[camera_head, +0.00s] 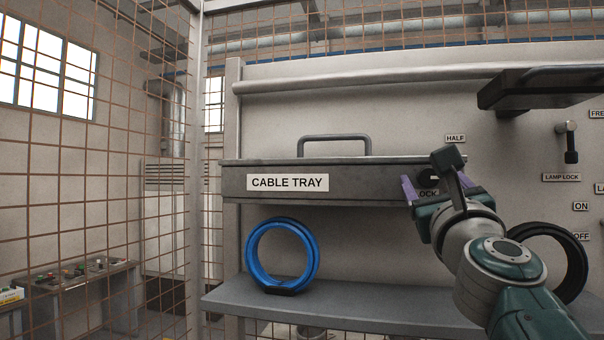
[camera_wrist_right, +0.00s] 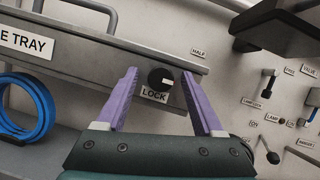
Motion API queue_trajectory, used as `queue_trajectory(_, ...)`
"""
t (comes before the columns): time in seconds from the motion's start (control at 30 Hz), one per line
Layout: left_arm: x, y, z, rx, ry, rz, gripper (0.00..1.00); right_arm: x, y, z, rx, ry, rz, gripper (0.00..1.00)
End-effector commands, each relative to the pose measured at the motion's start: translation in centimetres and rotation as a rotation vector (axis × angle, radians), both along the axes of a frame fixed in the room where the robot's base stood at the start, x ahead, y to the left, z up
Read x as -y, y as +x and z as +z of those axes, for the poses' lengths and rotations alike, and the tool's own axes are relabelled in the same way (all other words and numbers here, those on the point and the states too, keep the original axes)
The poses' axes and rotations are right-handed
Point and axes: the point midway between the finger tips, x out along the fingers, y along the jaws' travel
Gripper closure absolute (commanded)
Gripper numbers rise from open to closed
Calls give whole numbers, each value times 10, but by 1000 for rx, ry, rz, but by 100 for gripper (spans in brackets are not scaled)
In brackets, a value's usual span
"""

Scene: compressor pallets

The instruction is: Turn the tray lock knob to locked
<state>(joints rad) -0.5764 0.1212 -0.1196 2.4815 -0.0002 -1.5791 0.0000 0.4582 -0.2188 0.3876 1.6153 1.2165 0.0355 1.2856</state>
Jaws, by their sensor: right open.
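The tray lock knob (camera_head: 428,178) is black and round, on the front of the cable tray (camera_head: 345,184) near its right end. In the right wrist view the knob (camera_wrist_right: 157,76) shows a pale mark on its right side, above a LOCK label (camera_wrist_right: 154,96). A HALF label (camera_wrist_right: 198,54) is on the wall up and to the right. My right gripper (camera_head: 436,184) is open in front of the knob. In the right wrist view its purple fingers (camera_wrist_right: 159,77) stand on either side of the knob, with gaps visible. My left gripper is out of view.
A grey handle (camera_head: 334,138) rises above the tray. A blue cable coil (camera_head: 281,254) stands on the shelf below (camera_head: 370,301), and a black coil (camera_head: 576,262) is at right behind my arm. A dark bracket (camera_head: 540,92) juts out upper right, near the lamp lock lever (camera_head: 570,142).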

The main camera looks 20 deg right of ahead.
Motion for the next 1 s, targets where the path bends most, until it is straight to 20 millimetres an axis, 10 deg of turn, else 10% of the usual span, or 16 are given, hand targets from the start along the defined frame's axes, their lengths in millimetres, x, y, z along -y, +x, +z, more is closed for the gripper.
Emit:
queue_trajectory(0.17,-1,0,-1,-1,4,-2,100,0,0,-1,0,0,0,31)
queue_trajectory(0.8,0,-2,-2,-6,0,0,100,0,0,0,0,0,0,100)
queue_trajectory(1.0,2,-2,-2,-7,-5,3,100,0,0,0,0,-1,0,100)
